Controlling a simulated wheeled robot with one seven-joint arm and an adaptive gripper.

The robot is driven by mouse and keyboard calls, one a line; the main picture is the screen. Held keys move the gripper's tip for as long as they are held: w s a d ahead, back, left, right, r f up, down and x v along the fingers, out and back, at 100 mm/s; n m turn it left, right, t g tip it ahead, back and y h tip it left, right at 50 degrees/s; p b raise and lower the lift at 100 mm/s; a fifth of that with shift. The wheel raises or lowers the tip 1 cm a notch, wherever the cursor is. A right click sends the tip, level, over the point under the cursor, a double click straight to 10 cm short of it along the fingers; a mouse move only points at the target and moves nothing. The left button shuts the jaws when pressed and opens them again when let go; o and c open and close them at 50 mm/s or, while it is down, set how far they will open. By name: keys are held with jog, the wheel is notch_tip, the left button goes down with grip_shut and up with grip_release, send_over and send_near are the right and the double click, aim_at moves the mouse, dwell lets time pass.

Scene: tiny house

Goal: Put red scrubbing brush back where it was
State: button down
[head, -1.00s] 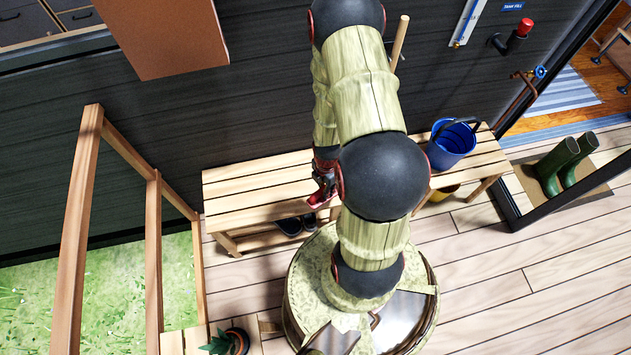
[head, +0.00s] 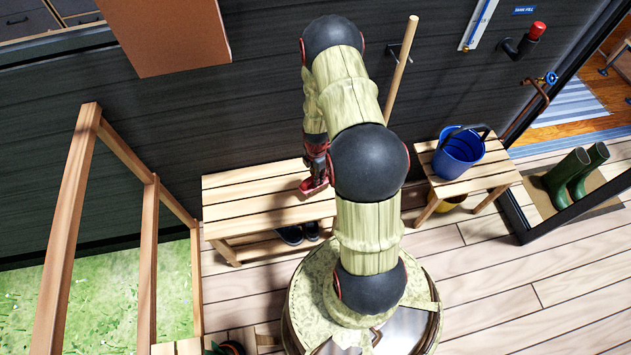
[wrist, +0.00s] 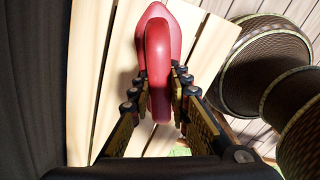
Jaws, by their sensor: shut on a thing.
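The red scrubbing brush (wrist: 157,60) is between the fingers of my gripper (wrist: 160,95) in the wrist view, with its curved handle held and its body over pale wooden slats. In the head view the brush (head: 312,187) shows as a small red shape at the right part of the left slatted bench (head: 250,197). My gripper (head: 316,165) is just above that bench, partly hidden by my own arm. I cannot tell whether the brush touches the slats.
A blue bucket (head: 459,149) stands on a second slatted bench (head: 478,178) to the right. A wooden pole (head: 402,68) leans at the dark wall. Dark shoes (head: 297,234) are under the left bench. Green boots (head: 577,174) stand by the doorway. The left bench's left part is clear.

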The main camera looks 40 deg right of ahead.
jog(key=shift+w+d+f, duration=0.1)
jog(key=shift+w+f, duration=0.1)
jog(key=shift+f, duration=0.05)
jog(key=shift+w+d+f+b, duration=0.15)
jog(key=shift+f+b, duration=0.35)
jog(key=shift+f, duration=0.35)
jog(key=shift+w+a+f+b, duration=0.1)
jog(key=shift+f+b, duration=0.35)
jog(key=shift+f, duration=0.4)
jog(key=shift+f, duration=0.2)
jog(key=c, duration=1.7)
grip_release()
jog(key=shift+r, duration=0.1)
